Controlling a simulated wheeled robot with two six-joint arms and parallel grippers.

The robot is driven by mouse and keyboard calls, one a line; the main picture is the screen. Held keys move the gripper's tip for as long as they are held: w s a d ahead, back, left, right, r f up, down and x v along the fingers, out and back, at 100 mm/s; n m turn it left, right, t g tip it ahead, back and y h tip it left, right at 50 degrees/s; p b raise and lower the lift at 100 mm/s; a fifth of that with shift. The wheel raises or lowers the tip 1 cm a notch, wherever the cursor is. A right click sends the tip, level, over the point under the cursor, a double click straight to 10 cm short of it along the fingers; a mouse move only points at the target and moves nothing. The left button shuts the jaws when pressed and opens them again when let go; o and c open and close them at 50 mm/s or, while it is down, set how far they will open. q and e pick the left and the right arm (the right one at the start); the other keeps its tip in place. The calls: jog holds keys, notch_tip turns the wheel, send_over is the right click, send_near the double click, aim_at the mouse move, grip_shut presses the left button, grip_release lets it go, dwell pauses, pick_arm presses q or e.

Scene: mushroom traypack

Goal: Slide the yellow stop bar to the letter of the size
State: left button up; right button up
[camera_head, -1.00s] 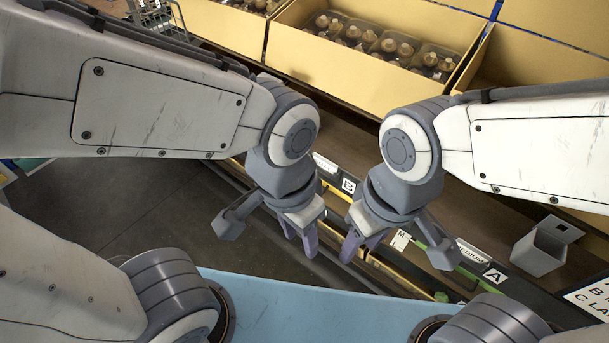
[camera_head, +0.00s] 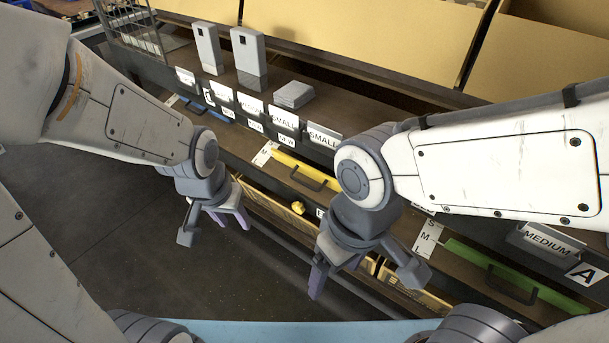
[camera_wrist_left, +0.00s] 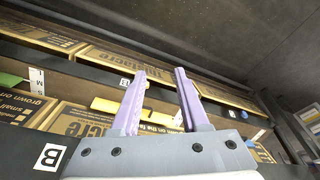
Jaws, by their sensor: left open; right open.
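In the head view a yellow bar (camera_head: 306,169) with a dark handle lies along the shelf edge, beside a white letter strip (camera_head: 265,153); its letters are too small to read fully. A small yellow piece (camera_head: 298,208) sits lower, below the shelf edge. My left gripper (camera_head: 233,218) is open and empty, left of and below the yellow bar, apart from it. My right gripper (camera_head: 322,275) is open and empty, below the bar. In the left wrist view the open purple fingers (camera_wrist_left: 160,78) have nothing between them; a pale yellow piece (camera_wrist_left: 108,106) shows just left of them.
A green bar (camera_head: 512,274) with handle and an S M L strip (camera_head: 428,238) are at the right. Several size cards, such as SMALL (camera_head: 324,137), line the shelf. Grey devices (camera_head: 248,58) stand behind. Printed cartons (camera_wrist_left: 110,128) fill the wrist view. Open floor (camera_head: 140,240) lies lower left.

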pick_arm(q)
jog(key=w+a+f+n+t+b, duration=0.1)
jog(key=w+a+f+b, duration=0.1)
jog(key=f, duration=0.3)
jog(key=w+a+f+n+b, duration=0.1)
jog(key=w+f+b, duration=0.2)
jog(key=f, duration=0.1)
jog(key=n+t+h+b, duration=0.1)
jog(key=n+t+h, duration=0.8)
jog(key=n, duration=0.1)
send_near(304, 182)
jog(key=b+x, duration=0.1)
jog(key=x, duration=0.2)
jog(key=b+x, duration=0.1)
jog(key=x, duration=0.2)
jog(key=b+x, duration=0.1)
jog(key=x, duration=0.3)
jog(key=shift+f, duration=0.35)
pick_arm(e)
notch_tip(304, 182, down, 12)
jog(key=shift+r, duration=0.2)
jog(key=shift+s, duration=0.1)
pick_arm(q)
jog(key=shift+s, duration=0.1)
grip_shut()
